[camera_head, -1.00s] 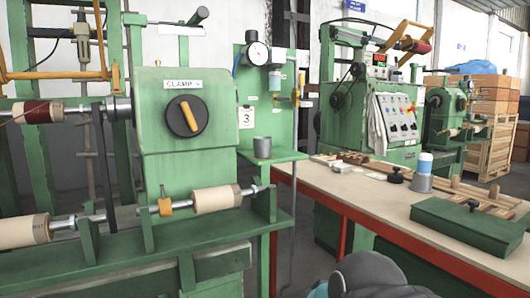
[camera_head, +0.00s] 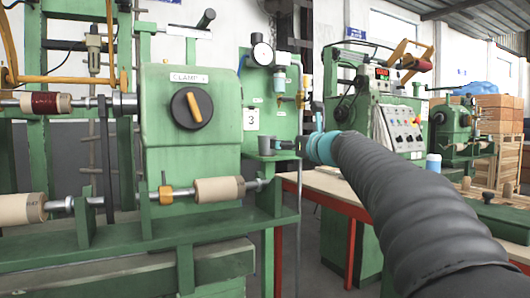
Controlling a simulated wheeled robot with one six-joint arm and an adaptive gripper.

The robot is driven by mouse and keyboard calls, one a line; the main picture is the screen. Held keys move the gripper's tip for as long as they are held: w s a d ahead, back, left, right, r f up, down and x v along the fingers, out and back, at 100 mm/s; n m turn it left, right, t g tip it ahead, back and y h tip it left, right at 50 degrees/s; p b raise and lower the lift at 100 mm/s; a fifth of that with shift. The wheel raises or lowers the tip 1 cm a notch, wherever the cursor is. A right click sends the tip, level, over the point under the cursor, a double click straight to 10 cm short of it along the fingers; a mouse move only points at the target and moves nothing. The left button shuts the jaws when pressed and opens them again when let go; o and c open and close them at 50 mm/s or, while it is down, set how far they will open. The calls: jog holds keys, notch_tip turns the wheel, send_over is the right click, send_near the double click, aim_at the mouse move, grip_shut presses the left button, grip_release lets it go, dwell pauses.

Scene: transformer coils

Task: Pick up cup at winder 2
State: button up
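A small grey cup (camera_head: 265,147) stands upright on the green shelf (camera_head: 262,157) of the machine panel, below a sign reading 3. My arm reaches in from the lower right, and my gripper (camera_head: 284,145) is level with the cup, close at its right side. The gripper's dark fingers are small and partly merge with the cup's edge. I cannot tell whether they touch the cup, surround it, or are open or shut.
The green machine with the black dial (camera_head: 187,108) stands left of the cup. A pressure gauge (camera_head: 262,53) and fittings are on the panel above. A bench (camera_head: 338,196) with red legs lies right, partly hidden by my arm. A blue-and-white container (camera_head: 433,163) shows beyond my arm.

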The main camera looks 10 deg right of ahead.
aim_at(267, 141)
jog(key=p+x, duration=0.1)
jog(key=x, duration=1.1)
jog(key=shift+w+a, duration=0.25)
jog(key=shift+w, duration=0.05)
jog(key=c, duration=1.2)
